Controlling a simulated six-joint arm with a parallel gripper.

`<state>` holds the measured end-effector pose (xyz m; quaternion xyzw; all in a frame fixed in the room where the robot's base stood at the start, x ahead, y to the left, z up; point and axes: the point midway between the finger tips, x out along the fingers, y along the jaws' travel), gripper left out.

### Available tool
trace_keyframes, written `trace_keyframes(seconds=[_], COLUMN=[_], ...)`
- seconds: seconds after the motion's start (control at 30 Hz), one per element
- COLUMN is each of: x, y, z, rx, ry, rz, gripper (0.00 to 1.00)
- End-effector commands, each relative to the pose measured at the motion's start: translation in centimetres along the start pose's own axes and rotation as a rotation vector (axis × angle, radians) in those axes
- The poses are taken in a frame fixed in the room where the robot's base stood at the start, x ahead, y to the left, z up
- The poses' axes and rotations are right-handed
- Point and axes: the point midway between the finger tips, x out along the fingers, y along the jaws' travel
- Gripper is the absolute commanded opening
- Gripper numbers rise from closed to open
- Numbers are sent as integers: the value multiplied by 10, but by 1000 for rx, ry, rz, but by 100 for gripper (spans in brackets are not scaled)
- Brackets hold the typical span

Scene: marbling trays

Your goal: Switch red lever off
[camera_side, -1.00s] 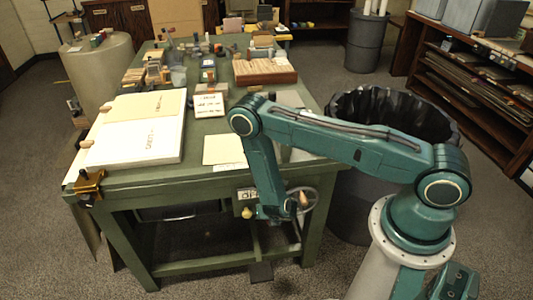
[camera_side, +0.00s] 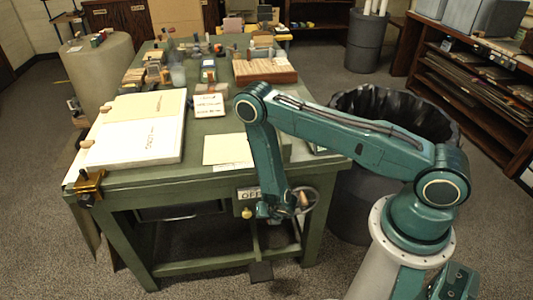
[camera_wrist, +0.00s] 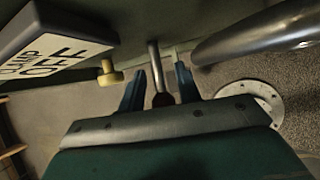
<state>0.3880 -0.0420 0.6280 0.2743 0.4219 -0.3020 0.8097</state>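In the wrist view, a metal lever rod (camera_wrist: 153,60) with a dark red knob (camera_wrist: 162,99) stands between the two fingers of my gripper (camera_wrist: 160,75). The blue-grey fingers are apart, one on each side of the lever, and I see no clear grip on it. In the side view my gripper (camera_side: 272,212) hangs at the front of the green table, just right of a sign reading OFF (camera_side: 250,194). The arm hides the red lever there. The sign (camera_wrist: 50,55) also shows in the wrist view.
A yellow knob (camera_wrist: 110,73) sits left of the lever, below the sign; it also shows in the side view (camera_side: 247,213). A handwheel (camera_side: 304,200) is close on the right. The green table (camera_side: 170,180) is just above my gripper. A black-lined bin (camera_side: 390,105) stands behind my arm.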

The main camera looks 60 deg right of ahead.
Motion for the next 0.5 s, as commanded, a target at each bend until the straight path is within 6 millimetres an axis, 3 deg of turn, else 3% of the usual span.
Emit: trace_keyframes(seconds=[0.5], x=[-12], y=[1], z=[3], rx=[-1], ry=[-6], rz=[3], gripper=[34])
